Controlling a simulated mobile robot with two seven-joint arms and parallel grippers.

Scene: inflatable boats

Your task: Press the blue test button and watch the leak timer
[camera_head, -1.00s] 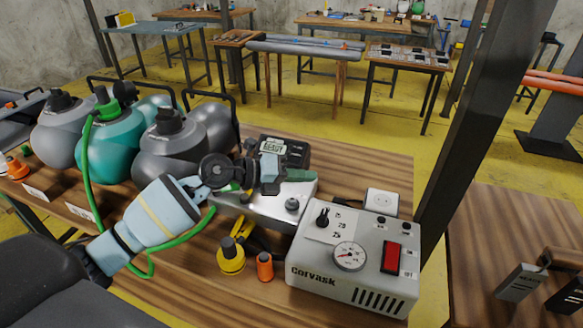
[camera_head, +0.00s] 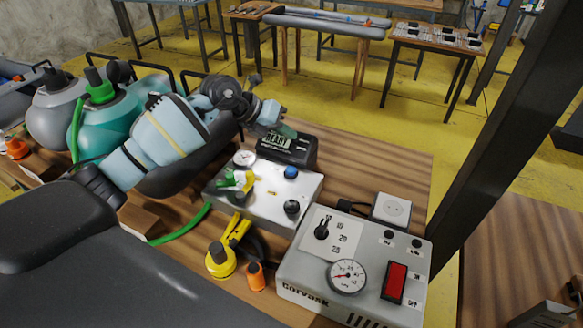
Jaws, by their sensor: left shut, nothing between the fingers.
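The blue test button (camera_head: 291,172) stands on the top of a pale metal test box (camera_head: 262,197) on the wooden bench. The leak timer (camera_head: 287,147) is a black unit behind that box, and its green display reads READY. My left gripper (camera_head: 274,117) is shut and empty, beyond the button and just above the back of the timer. It is apart from the button in the picture. I cannot tell whether it touches the timer. My right gripper is not in view.
The grey Corvask box (camera_head: 318,262) with a gauge and red switch stands in front. A yellow fitting (camera_head: 221,260) and an orange one (camera_head: 256,277) lie beside it. A green hose (camera_head: 180,226) runs along the left. A dark post (camera_head: 505,140) rises at right.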

